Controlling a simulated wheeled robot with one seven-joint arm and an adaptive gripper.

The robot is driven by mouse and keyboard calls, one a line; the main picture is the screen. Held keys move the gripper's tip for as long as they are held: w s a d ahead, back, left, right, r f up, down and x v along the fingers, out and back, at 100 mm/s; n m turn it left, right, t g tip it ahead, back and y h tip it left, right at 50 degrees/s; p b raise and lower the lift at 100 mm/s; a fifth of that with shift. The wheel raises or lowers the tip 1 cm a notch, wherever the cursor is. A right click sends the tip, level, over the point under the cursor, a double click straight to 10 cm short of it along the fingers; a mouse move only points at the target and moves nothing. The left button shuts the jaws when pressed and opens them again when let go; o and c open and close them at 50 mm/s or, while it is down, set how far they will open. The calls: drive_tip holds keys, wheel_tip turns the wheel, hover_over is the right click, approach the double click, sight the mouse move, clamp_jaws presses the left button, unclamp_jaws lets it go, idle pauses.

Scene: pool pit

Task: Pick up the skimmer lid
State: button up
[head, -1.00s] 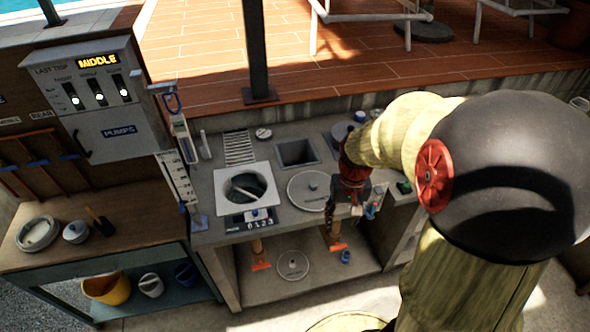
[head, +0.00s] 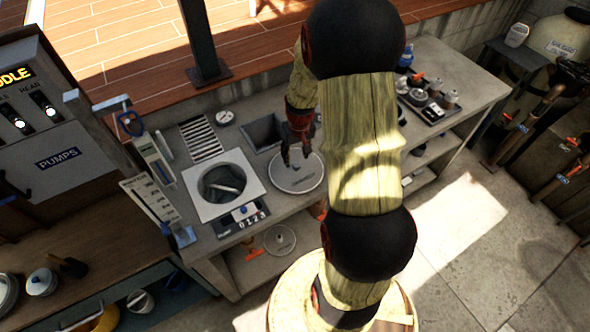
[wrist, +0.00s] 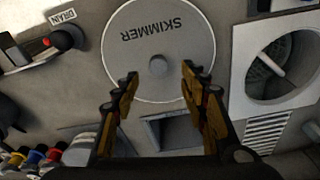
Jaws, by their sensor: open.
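The skimmer lid (wrist: 158,35) is a round grey disc marked SKIMMER with a small round knob (wrist: 158,64) at its middle. In the head view the lid (head: 297,181) lies flat on the grey counter, right of the square-framed opening. My gripper (wrist: 160,75) is open and empty, its two fingers on either side of the knob in the wrist view. In the head view my gripper (head: 295,160) hangs over the lid, fingers pointing down. I cannot tell how high the fingertips are above the lid.
A white square frame with a round basket opening (head: 194,199) lies left of the lid. A square recess (head: 262,132) is behind it, and a slotted grate (head: 201,139) farther left. A red-topped DRAIN control (wrist: 62,40) stands beside the lid. A lower shelf holds another round lid (head: 280,240).

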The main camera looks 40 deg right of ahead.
sight(296, 164)
drive_tip(key=shift+f, duration=0.4)
drive_tip(key=f, duration=0.4)
drive_tip(key=shift+w+d+b, duration=0.15)
drive_tip(key=shift+d+b, duration=0.05)
drive_tip(key=shift+b, duration=0.15)
drive_tip(key=shift+r, duration=0.1)
drive_tip(key=shift+c, duration=0.5)
clamp_jaws()
